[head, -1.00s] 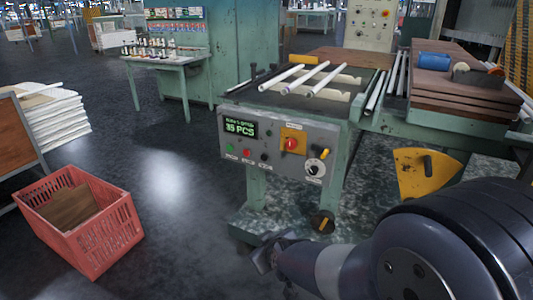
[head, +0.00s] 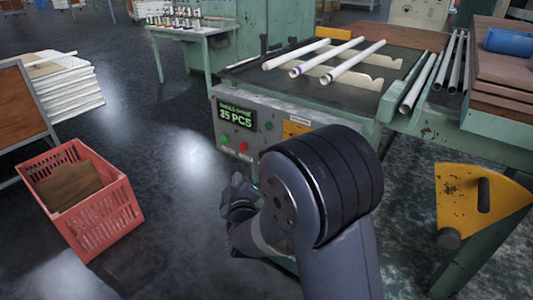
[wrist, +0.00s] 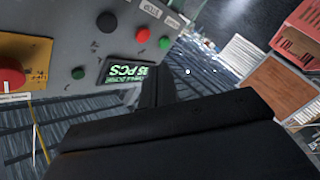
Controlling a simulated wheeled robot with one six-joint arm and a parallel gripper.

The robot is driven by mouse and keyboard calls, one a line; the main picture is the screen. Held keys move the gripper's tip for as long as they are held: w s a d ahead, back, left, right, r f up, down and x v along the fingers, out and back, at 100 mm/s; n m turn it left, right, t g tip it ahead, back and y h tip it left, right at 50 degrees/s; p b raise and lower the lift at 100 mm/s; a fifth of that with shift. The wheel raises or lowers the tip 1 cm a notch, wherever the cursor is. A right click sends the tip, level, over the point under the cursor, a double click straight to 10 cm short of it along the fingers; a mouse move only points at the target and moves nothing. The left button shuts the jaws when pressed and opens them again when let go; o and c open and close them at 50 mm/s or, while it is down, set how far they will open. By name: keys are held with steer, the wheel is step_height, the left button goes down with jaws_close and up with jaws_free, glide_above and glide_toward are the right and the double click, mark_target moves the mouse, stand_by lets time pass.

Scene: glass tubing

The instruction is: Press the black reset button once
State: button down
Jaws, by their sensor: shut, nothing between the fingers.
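The grey control panel (head: 228,112) is on the front of the green machine, with a lit display (head: 236,114) reading 35 PCS. In the wrist view the panel appears turned over. There the black button (wrist: 107,22) sits beside the red button (wrist: 142,35) and the green button (wrist: 165,43). In the head view my arm hides the black button. My gripper (wrist: 157,72) is shut and empty; its fingertips overlap the edge of the display in the wrist view. In the head view my gripper (head: 239,190) is dark, low and in front of the panel, partly covered by my arm.
A red mushroom button (wrist: 10,79) on a yellow plate and a small green lamp or button (wrist: 78,73) are also on the panel. White tubes (head: 355,62) lie on the machine top. A red crate (head: 100,215) stands on the floor at left, with open floor beside it.

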stand_by(0.3)
steer(key=w+d, duration=0.5)
steer(key=w, duration=0.2)
steer(key=shift+d+b, duration=0.2)
steer(key=shift+b, duration=0.2)
stand_by(1.9)
steer(key=shift+w+d+b, duration=0.25)
steer(key=shift+w+b, duration=0.05)
steer(key=shift+w+d, duration=0.35)
stand_by(0.9)
steer(key=shift+s+a, duration=0.1)
steer(key=shift+s+a+b, duration=0.35)
steer(key=shift+s+a, duration=0.15)
steer(key=shift+s, duration=0.1)
steer(key=shift+s, duration=0.1)
